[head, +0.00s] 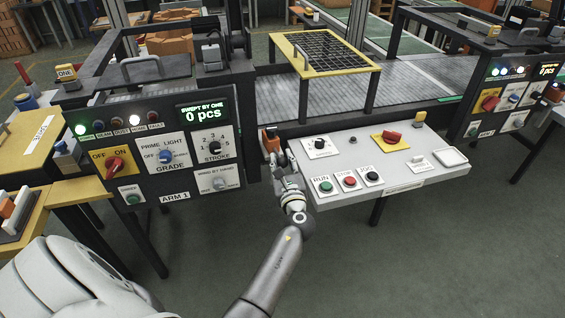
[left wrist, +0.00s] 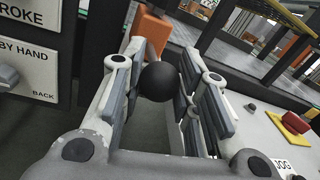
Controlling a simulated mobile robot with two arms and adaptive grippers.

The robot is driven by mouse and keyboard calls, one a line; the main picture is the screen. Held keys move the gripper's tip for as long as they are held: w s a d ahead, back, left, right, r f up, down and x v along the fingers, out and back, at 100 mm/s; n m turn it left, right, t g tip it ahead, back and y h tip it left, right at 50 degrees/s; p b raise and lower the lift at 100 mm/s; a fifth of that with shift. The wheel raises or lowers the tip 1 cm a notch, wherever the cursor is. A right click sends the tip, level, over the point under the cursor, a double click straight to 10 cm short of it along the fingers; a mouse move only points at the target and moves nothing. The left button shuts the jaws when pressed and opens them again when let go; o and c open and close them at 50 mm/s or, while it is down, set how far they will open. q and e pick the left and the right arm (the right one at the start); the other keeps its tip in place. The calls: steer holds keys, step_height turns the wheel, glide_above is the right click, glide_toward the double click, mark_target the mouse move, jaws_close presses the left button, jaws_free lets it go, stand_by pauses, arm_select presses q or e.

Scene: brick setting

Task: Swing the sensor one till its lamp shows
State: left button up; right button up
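The panel marked ARM 1 (head: 174,197) stands left of centre in the head view. Its display (head: 203,111) reads "SWEPT BY ONE 0 pcs". An orange block (head: 270,136), which may be the sensor, is just right of this panel. It also shows beyond my fingertips in the left wrist view (left wrist: 152,27). My left gripper (head: 271,146) has a black ball (left wrist: 158,82) between its spread fingers; contact is unclear. My right gripper is not in view.
A grey console (head: 430,178) with RUN, STOP and JOG buttons lies close to the right of my left gripper. A conveyor (head: 320,95) and a yellow-framed grid (head: 352,65) are behind it. A second panel (head: 505,95) stands far right.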

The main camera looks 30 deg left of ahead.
arm_select(q)
jaws_close()
steer(key=shift+s+a+r+h+p, duration=0.15)
steer(key=shift+h+p, duration=0.15)
steer(key=shift+p, duration=0.1)
steer(key=shift+s+a+m+t+p, duration=0.1)
steer(key=shift+s+m+t+p, duration=0.05)
steer(key=shift+m+t+p, duration=0.2)
steer(key=o, duration=0.6)
jaws_free()
steer(key=shift+o, duration=0.2)
steer(key=v, duration=1.2)
steer(key=shift+s+a, duration=0.1)
